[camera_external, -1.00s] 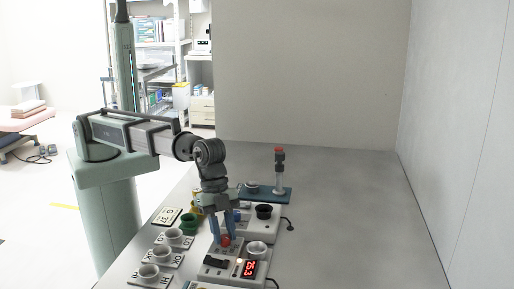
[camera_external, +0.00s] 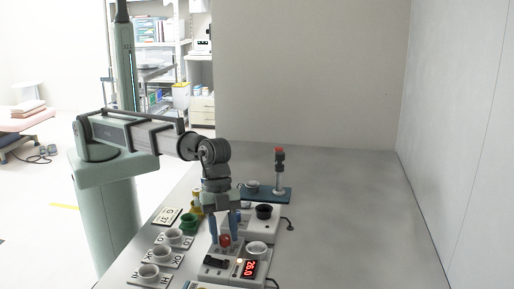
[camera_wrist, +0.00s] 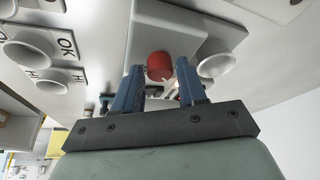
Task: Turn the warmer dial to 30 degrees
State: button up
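The red dial (camera_external: 225,241) sits on a grey and white warmer unit (camera_external: 217,274) on the bench. In the wrist view the red dial (camera_wrist: 160,66) shows between my fingertips, with a small gap at each side. My gripper (camera_external: 225,234) points down over the dial with its fingers spread apart to either side. It also shows in the wrist view (camera_wrist: 160,70), open and holding nothing. The unit's red digital display (camera_external: 250,269) appears to read 26.0. A black switch (camera_external: 215,261) is beside it.
White cups on labelled plates (camera_external: 149,271) stand in a row at the left, with a green cup (camera_external: 190,222) behind. A white cup (camera_external: 257,248) is close to the dial's right. A blue stand (camera_external: 279,192) stands farther back. The bench's right side is clear.

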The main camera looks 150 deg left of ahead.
jog(key=shift+o, duration=1.1)
jog(key=shift+r, duration=0.1)
jog(key=v, duration=1.3)
jog(key=shift+s+r, duration=0.2)
jog(key=shift+r, duration=0.1)
